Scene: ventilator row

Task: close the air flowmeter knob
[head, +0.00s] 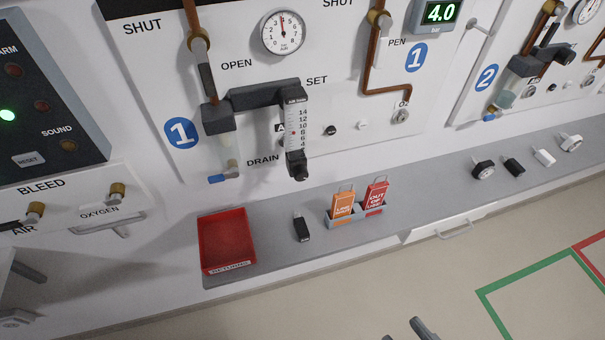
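The air flowmeter (296,122) is a clear upright tube with a numbered scale, mounted on the white panel marked 1. A small red mark shows in the tube, near the lower part of the scale. Its dark knob (298,173) sits at the bottom of the tube, above the grey shelf. How far the knob is turned cannot be told. Only the tips of my gripper (406,333) show at the bottom edge. They stand apart, with nothing seen between them, well below and right of the knob.
The grey shelf (270,255) holds a red tray (227,240), a black item (301,228) and orange and red tags (343,205) in a holder. A filter bowl (226,150) hangs left of the flowmeter. The floor in front is clear.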

